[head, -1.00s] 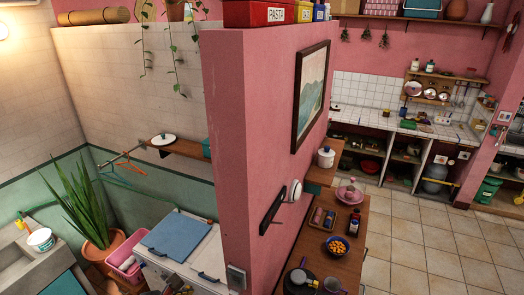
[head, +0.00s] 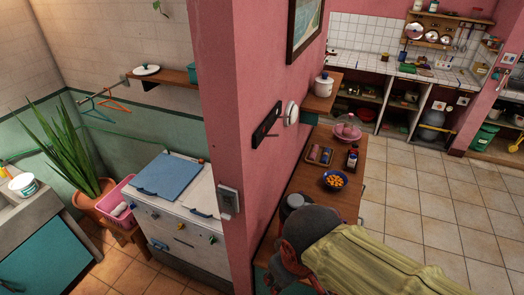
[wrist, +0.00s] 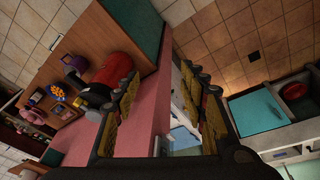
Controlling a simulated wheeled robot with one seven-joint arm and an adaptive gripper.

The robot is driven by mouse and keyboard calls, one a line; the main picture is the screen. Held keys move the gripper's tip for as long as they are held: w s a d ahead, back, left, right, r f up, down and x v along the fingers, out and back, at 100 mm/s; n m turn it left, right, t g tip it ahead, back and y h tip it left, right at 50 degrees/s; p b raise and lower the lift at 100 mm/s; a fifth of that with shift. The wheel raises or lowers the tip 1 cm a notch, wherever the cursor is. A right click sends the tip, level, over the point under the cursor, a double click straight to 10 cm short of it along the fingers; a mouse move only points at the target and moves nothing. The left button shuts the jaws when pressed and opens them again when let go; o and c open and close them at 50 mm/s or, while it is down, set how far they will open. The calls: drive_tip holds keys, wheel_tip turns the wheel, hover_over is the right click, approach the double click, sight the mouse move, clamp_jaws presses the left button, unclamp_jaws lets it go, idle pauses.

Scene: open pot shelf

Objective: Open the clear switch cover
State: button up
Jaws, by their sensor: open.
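The switch (head: 228,199) is a small grey plate on the narrow end face of the pink wall in the head view. Its clear cover is too small to tell apart from the plate, so I cannot tell how it stands. My gripper (wrist: 160,85) shows in the wrist view with its two padded fingers apart and nothing held between them. The pink wall and part of the white stove show beyond the gap. I cannot make out the switch in the wrist view. In the head view my arm is at the lower right, to the right of the switch and apart from it.
The pink wall (head: 222,110) divides the room. Left of it stand a white stove (head: 185,225) with a blue board and a plant (head: 62,160). Right of it, a wooden counter holds an orange-filled bowl (head: 335,180). A black rack (head: 266,124) juts from the wall. Tiled floor is clear at right.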

drive_tip(key=d+f+m+t+b, duration=0.3)
drive_tip(key=d+f+m+b, duration=0.45)
drive_tip(key=d+b, duration=0.5)
drive_tip(key=n+t+h+b, duration=0.65)
drive_tip(key=n+t, duration=0.45)
drive_tip(key=n, duration=2.1)
approach(224, 218)
drive_tip(key=shift+h, duration=0.45)
drive_tip(key=b+x, duration=0.1)
drive_tip(key=x, duration=0.7)
drive_tip(key=shift+w+a+f, duration=0.1)
drive_tip(key=shift+w+f, duration=0.05)
drive_tip(key=shift+w, duration=0.05)
